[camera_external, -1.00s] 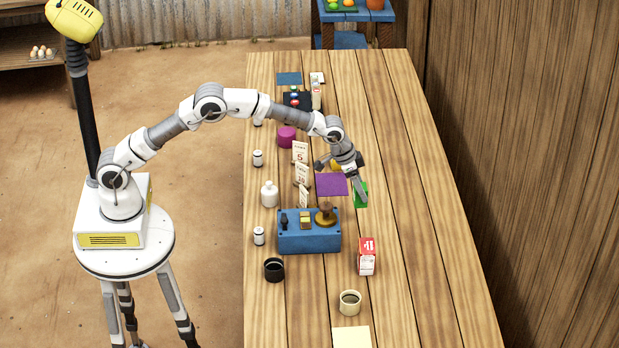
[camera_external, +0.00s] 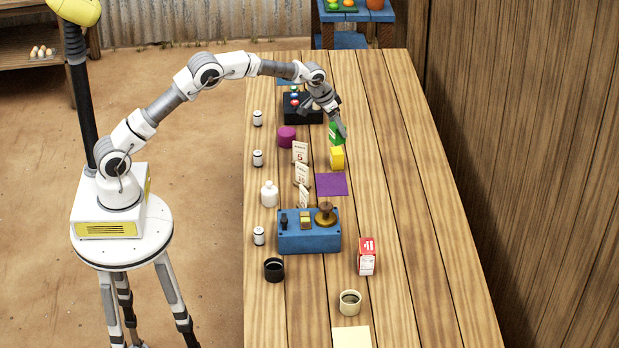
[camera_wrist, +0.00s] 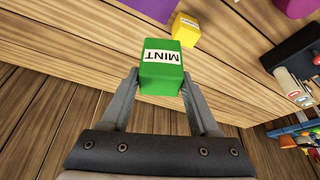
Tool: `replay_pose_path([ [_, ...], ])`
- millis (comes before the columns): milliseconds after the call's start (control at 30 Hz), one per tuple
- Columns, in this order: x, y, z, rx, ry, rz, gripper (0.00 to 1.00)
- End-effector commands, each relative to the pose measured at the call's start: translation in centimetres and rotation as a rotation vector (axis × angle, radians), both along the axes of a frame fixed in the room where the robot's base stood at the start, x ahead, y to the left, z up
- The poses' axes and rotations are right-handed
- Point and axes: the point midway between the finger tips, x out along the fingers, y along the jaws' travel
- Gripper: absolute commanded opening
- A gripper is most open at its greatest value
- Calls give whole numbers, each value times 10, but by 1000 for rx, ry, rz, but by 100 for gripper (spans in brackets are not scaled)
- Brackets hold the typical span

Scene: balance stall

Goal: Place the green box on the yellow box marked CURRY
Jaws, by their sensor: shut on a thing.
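The green box (camera_wrist: 162,76), labelled MINT, is held between the two fingers of my gripper (camera_wrist: 160,88) in the wrist view. In the external view my gripper (camera_external: 339,130) is shut on the green box (camera_external: 336,136) over the far part of the table. The yellow box (camera_external: 337,158) stands on the table just in front of the green box in that view. It also shows in the wrist view (camera_wrist: 186,30), just beyond the green box, with a label too small to read surely. I cannot tell whether the two boxes touch.
A purple mat (camera_external: 331,185) lies in front of the yellow box. A purple cylinder (camera_external: 287,137) and price cards (camera_external: 301,174) stand to the left. The table's right side is clear.

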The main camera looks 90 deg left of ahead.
Motion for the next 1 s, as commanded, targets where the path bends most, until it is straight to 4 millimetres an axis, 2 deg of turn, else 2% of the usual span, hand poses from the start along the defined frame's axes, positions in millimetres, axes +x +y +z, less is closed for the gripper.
replay_pose_path([
  [33, 1, 14, -8, -1, 1, 3, 4],
  [100, 3, 29, -17, -1, 1, 3, 4],
  [200, 5, 44, -26, -2, -1, 1, 4],
  [333, 6, 55, -33, 0, -1, -1, 4],
  [467, 6, 58, -39, -1, 1, -1, 4],
  [733, 6, 57, -73, -1, 1, -2, 4],
  [1000, 6, 57, -75, 1, -1, -2, 4],
])
